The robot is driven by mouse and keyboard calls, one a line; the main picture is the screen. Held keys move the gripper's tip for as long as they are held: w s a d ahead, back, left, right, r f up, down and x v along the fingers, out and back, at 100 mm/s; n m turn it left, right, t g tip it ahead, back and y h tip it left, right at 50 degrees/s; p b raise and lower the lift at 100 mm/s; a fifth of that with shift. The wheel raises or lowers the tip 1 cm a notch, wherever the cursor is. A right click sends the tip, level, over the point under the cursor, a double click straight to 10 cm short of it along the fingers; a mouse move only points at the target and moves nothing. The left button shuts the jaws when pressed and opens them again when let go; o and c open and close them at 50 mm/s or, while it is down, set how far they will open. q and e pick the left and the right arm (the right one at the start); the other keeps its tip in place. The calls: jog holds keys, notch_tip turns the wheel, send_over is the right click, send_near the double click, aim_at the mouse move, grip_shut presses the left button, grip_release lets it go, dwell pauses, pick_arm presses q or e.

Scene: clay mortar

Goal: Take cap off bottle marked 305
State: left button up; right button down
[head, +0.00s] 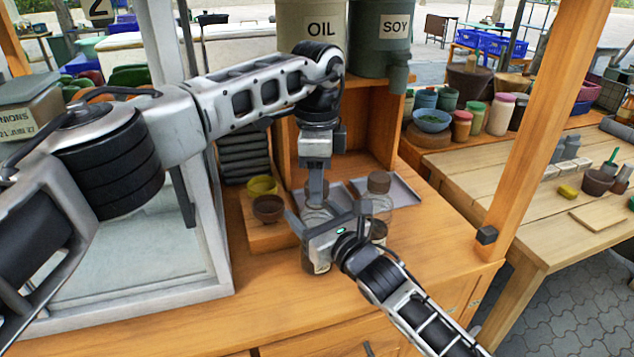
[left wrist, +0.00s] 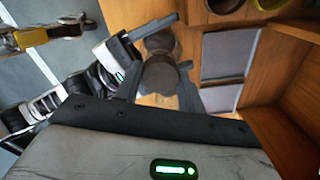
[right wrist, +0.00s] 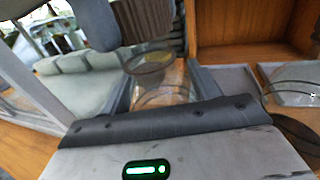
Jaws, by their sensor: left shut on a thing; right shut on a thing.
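A clear glass bottle (head: 316,262) stands on the wooden counter, its label too small to read. My right gripper (head: 325,218) is shut around its upper body; in the right wrist view the clear glass (right wrist: 165,96) shows between the fingers. My left gripper (head: 317,196) points down from above, directly over the bottle. In the left wrist view a brown round cap (left wrist: 160,76) sits between its fingers.
A brown bowl (head: 268,209) and a yellow bowl (head: 262,185) stand on a wooden board left of the bottles. A grey tray (head: 403,190) lies behind right. The OIL container (head: 310,25) and SOY container (head: 385,50) stand on the wooden shelf above. The counter front is clear.

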pick_arm(q)
jog(key=shift+r, duration=0.55)
jog(key=shift+r, duration=2)
pick_arm(e)
jog(key=shift+c, duration=1.4)
grip_release()
